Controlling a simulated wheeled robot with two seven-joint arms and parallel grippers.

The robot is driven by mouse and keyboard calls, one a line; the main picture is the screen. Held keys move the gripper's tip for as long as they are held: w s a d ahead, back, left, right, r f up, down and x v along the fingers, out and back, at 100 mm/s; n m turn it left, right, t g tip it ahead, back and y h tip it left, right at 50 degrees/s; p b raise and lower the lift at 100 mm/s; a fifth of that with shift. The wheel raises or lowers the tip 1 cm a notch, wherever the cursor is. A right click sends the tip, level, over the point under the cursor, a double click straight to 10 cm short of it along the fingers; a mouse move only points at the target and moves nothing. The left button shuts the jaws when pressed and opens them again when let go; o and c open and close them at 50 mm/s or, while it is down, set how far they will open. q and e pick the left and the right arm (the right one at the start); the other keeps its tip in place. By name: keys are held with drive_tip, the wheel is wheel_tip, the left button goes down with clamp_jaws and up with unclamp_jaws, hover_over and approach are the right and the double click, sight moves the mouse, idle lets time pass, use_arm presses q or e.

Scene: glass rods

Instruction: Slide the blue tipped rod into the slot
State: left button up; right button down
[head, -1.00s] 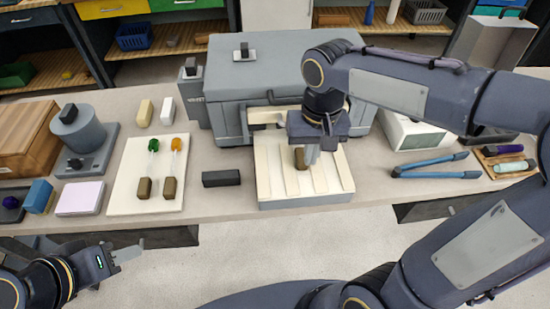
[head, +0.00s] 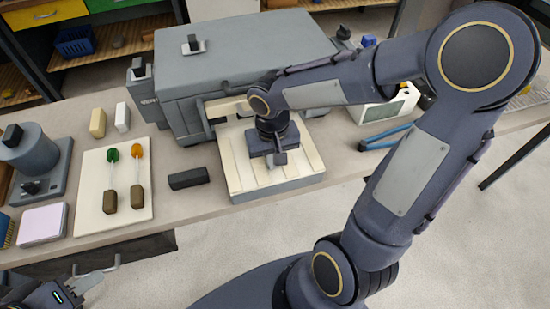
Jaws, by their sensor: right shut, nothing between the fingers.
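The slotted cream tray (head: 240,178) sits at the table's front edge, before the grey machine. My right gripper (head: 277,159) is over the tray, pointing down, shut with nothing in it. The gripper and wrist cover part of the tray's slots. No blue tipped rod shows; anything under the gripper is hidden. A green tipped rod (head: 110,180) and an orange tipped rod (head: 138,177), both with brown handles, lie on the white board (head: 94,205) to the left. My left gripper (head: 97,266) is open and empty at the lower left, below the table edge.
A dark block (head: 188,178) lies between board and tray. The large grey machine (head: 235,65) stands behind the tray. Blue-handled pliers (head: 385,138) lie to its right. Two small pale blocks, a grey device (head: 35,160) and a lilac block (head: 42,224) stand at the left.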

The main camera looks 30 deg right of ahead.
drive_tip(key=shift+w+d, duration=0.15)
drive_tip(key=shift+w, duration=0.55)
drive_tip(key=shift+w+d, duration=0.25)
drive_tip(key=shift+w, duration=0.75)
drive_tip(key=shift+s, duration=0.1)
